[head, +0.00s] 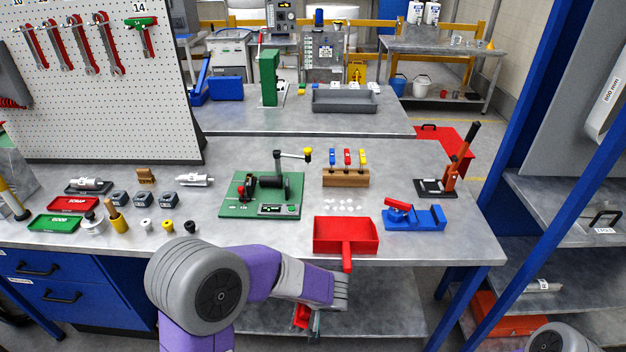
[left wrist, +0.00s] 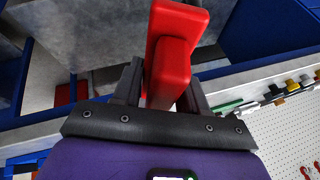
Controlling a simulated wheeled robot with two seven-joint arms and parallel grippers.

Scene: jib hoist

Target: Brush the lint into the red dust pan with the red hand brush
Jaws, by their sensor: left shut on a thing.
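The red dust pan (head: 330,243) lies on the bench near its front edge, its handle pointing toward me past the edge. White lint (head: 345,207) lies in a small patch just behind the pan. My left gripper (head: 309,320) is in front of the bench, below its top. It is shut on a red thing, which I take as the red hand brush (head: 300,316); it also shows between the fingers in the left wrist view (left wrist: 172,55). Its bristles cannot be made out. My right gripper is out of view.
Behind the lint stands a wooden block (head: 345,178) with coloured tools. A blue fixture (head: 425,217) with a red lever sits right of the pan, and a green machine base (head: 240,206) left. The bench front edge lies between my left gripper and the pan.

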